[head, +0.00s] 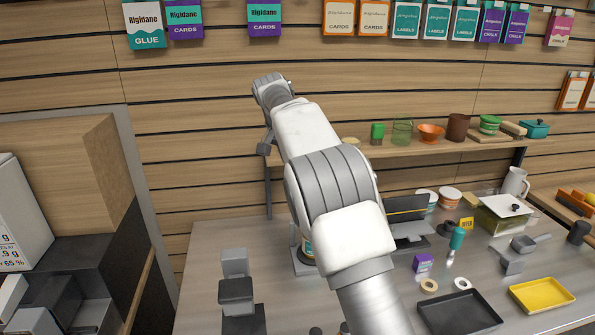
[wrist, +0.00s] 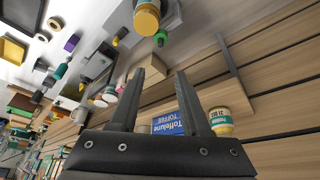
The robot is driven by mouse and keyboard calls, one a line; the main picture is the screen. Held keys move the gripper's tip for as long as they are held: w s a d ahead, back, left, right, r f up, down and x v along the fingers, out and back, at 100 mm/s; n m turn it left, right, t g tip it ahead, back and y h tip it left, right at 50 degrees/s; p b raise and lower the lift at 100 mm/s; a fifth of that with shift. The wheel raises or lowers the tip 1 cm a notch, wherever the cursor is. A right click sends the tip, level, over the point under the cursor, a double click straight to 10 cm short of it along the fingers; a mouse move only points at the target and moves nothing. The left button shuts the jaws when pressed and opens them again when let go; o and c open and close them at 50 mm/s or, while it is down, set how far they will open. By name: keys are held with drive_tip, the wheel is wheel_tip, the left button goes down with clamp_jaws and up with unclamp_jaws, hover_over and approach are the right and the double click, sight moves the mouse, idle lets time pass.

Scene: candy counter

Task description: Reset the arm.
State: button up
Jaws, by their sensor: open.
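My arm (head: 330,190) reaches up from the bottom of the head view toward the slatted wall. Its far end (head: 272,90) is in front of the wall, above the counter, and the fingers are hard to make out there. In the wrist view my gripper (wrist: 161,72) has its two dark fingers spread apart with nothing held between them.
The metal counter (head: 205,245) holds a black tray (head: 458,313), a yellow tray (head: 541,295), a purple box (head: 423,263) and a lidded container (head: 503,213). A shelf (head: 400,150) with bowls and cups runs behind. Hanging packs (head: 264,17) line the wall. A wooden cabinet (head: 60,160) stands left.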

drive_tip(key=s+d+r+n+y, duration=0.1)
drive_tip(key=s+d+r, duration=0.45)
drive_tip(key=s, duration=0.35)
drive_tip(key=s+d+r+n+y, duration=0.1)
drive_tip(key=s+d+r+n, duration=0.1)
drive_tip(key=s+d+r, duration=0.45)
drive_tip(key=s+d+f+n, duration=0.1)
drive_tip(key=s+f, duration=0.2)
drive_tip(key=s, duration=0.6)
drive_tip(key=s+d+f+n+t, duration=0.1)
drive_tip(key=s+f, duration=0.3)
drive_tip(key=s, duration=0.5)
drive_tip(key=s+d+f+n+t, duration=0.1)
drive_tip(key=s+d+f, duration=0.1)
drive_tip(key=s, duration=0.7)
drive_tip(key=shift+s+d+f+n+y, duration=0.15)
drive_tip(key=shift+s+f+n+y, duration=0.2)
drive_tip(key=shift+f, duration=0.45)
drive_tip(key=shift+r, duration=0.15)
